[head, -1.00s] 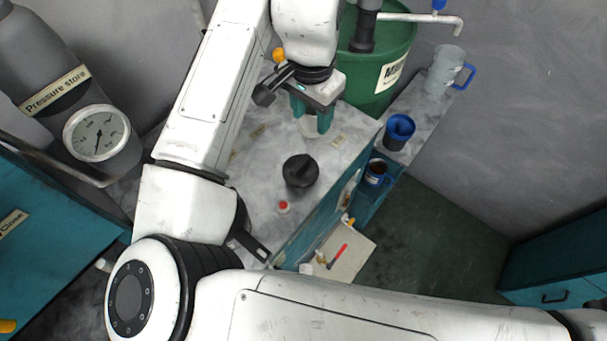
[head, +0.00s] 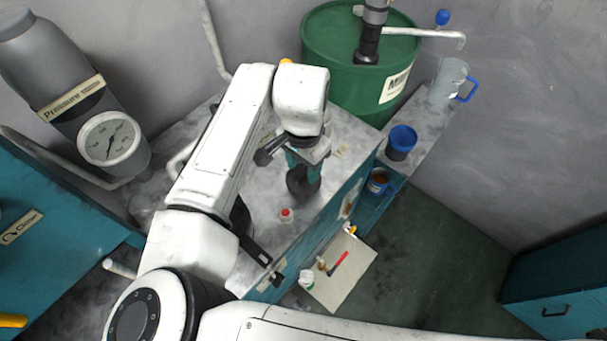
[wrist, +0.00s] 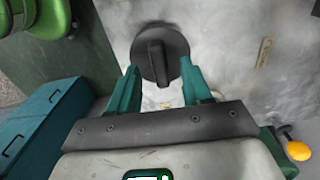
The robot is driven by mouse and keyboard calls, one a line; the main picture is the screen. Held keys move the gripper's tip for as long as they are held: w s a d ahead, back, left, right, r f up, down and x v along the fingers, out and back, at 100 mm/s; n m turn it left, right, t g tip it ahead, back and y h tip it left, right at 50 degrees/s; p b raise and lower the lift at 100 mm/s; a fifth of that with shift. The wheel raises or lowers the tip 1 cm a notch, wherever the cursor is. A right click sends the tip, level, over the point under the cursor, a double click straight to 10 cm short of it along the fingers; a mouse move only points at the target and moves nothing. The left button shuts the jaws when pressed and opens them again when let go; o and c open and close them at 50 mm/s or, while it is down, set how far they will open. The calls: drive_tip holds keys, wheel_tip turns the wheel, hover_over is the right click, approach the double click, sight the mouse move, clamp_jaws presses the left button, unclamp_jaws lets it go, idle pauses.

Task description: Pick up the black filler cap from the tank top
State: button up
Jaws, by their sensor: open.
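The black filler cap (head: 301,185) sits on the grey tank top (head: 325,150). It is a round disc with a raised bar grip across its top, which shows in the wrist view (wrist: 157,62). My gripper (head: 304,168) is over the cap and hides part of it in the head view. In the wrist view my gripper (wrist: 161,80) has its two green fingers apart, with the cap's near part between and just beyond the fingertips. I cannot tell the height gap between fingertips and cap.
A small red-topped item (head: 286,215) stands near the cap. A green drum (head: 340,85) with a pump is behind. A blue-rimmed container (head: 401,140) and a clear jug (head: 449,80) stand on a ledge at right. A board with tools (head: 340,270) lies lower down.

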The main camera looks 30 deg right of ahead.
drive_tip(key=shift+f, duration=0.65)
clamp_jaws()
